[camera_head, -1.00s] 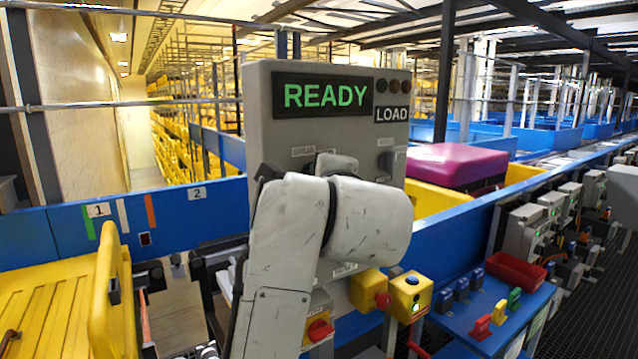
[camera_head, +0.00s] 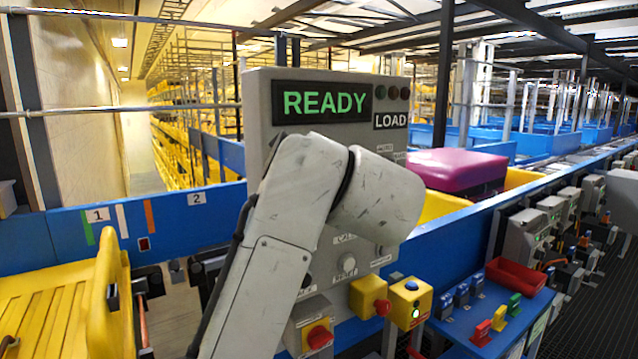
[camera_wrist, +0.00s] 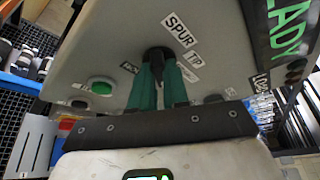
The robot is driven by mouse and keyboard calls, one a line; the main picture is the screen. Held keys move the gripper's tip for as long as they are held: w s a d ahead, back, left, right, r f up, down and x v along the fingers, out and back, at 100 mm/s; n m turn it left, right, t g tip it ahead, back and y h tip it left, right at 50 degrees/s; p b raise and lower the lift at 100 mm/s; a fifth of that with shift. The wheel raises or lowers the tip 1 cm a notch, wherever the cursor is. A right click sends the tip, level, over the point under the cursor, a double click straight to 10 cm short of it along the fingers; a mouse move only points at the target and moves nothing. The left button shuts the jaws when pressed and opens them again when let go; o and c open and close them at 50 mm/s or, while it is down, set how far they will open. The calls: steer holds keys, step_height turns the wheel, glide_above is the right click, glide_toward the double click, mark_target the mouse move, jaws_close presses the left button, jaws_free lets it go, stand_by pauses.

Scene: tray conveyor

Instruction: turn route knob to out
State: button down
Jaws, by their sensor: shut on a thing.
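In the wrist view my gripper (camera_wrist: 160,82) has its teal fingers closed around a black knob (camera_wrist: 157,54) on the grey control panel (camera_wrist: 108,40). Labels reading SPUR (camera_wrist: 180,28) and TIP (camera_wrist: 195,59) sit beside the knob. Smaller labels near the fingers are partly covered or too small to read, and I cannot make out a label reading OUT. In the head view the panel (camera_head: 258,105) stands upright with a green READY display (camera_head: 322,101) and a LOAD sign (camera_head: 390,120). My arm hides the gripper and the gripped knob there.
A green button (camera_wrist: 101,86) is left of my fingers in the wrist view. Below the panel in the head view are yellow button boxes (camera_head: 410,300) and a red-knobbed box (camera_head: 318,337). A yellow tray (camera_head: 60,310) is at left, a magenta case (camera_head: 455,168) behind.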

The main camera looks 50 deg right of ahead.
steer(key=shift+f, duration=0.2)
steer(key=c, duration=1.1)
jaws_free()
steer(key=shift+r, duration=0.1)
steer(key=b+v, duration=0.1)
steer(key=v, duration=0.9)
steer(key=shift+s+a+r, duration=0.1)
steer(key=shift+s+a, duration=0.1)
steer(key=shift+s, duration=0.1)
